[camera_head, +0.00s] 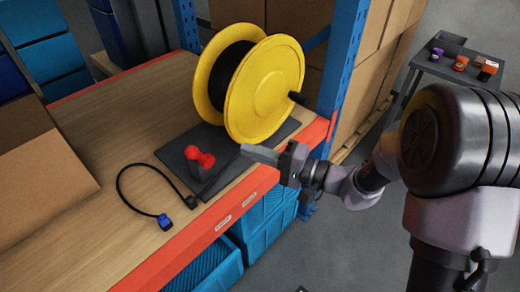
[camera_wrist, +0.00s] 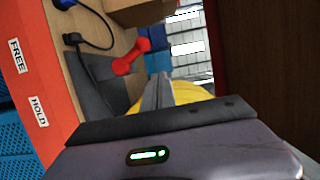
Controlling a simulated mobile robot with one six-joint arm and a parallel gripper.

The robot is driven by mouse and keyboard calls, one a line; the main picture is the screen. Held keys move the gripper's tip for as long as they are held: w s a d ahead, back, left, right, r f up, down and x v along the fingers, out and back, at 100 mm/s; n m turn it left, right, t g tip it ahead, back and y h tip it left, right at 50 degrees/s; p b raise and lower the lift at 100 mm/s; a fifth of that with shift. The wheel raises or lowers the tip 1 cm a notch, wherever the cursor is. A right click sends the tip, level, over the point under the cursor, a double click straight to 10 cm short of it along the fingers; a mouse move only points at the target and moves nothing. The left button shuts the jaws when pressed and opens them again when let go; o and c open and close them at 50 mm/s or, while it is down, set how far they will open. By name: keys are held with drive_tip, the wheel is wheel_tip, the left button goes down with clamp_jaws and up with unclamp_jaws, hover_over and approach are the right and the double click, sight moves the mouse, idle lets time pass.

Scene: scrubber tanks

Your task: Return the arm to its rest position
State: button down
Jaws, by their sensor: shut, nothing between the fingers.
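My gripper (camera_head: 262,154) is at the shelf's front edge in the head view, its fingers together and pointing left over the dark base plate (camera_head: 222,171). In the wrist view the fingers (camera_wrist: 157,92) show closed with nothing between them. My arm comes in from the right. A yellow reel (camera_head: 265,88) with a black crank stands on the plate, just behind the fingers. A red handle (camera_head: 200,157) stands on the plate left of the fingertips; it also shows in the wrist view (camera_wrist: 131,55). I cannot tell whether the fingers touch anything.
A black cable with a blue plug (camera_head: 165,220) lies on the wooden shelf (camera_head: 100,235). A cardboard box (camera_head: 38,170) is at left. A blue upright (camera_head: 343,70) rises behind my gripper. Blue bins (camera_head: 262,225) sit below. A dark cart (camera_head: 440,65) holds small items.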

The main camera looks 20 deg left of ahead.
drive_tip(key=shift+s+d+r, duration=0.1)
drive_tip(key=shift+d, duration=1)
